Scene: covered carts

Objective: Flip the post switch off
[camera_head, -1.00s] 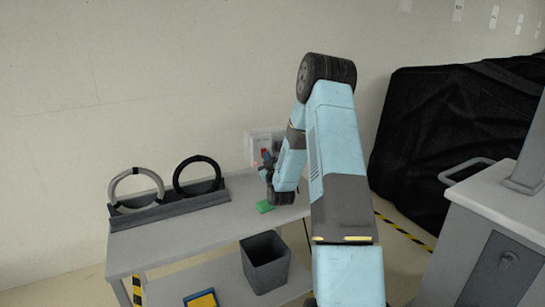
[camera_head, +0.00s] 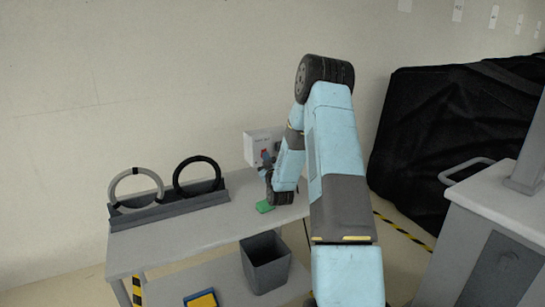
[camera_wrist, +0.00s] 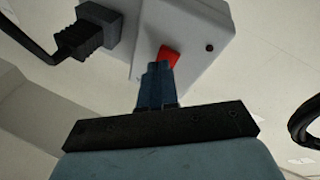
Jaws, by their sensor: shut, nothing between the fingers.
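The post switch is a red rocker (camera_wrist: 169,56) on a white box (camera_wrist: 200,28), seen close up in the wrist view. My gripper (camera_wrist: 158,68) is shut and empty, with its fingertips at the lower left edge of the red rocker, touching it or very near; I cannot tell which. The fingers hide part of the rocker. In the head view the white box (camera_head: 258,146) stands at the back of the grey table, and my gripper (camera_head: 267,160) is in front of it, partly hidden by my arm.
A black plug (camera_wrist: 88,36) with a cable sits beside the switch. A green block (camera_head: 265,207) lies on the table (camera_head: 170,238). A rack (camera_head: 170,208) holds a grey ring (camera_head: 115,187) and a black ring (camera_head: 178,175). A dark bin (camera_head: 266,264) stands below.

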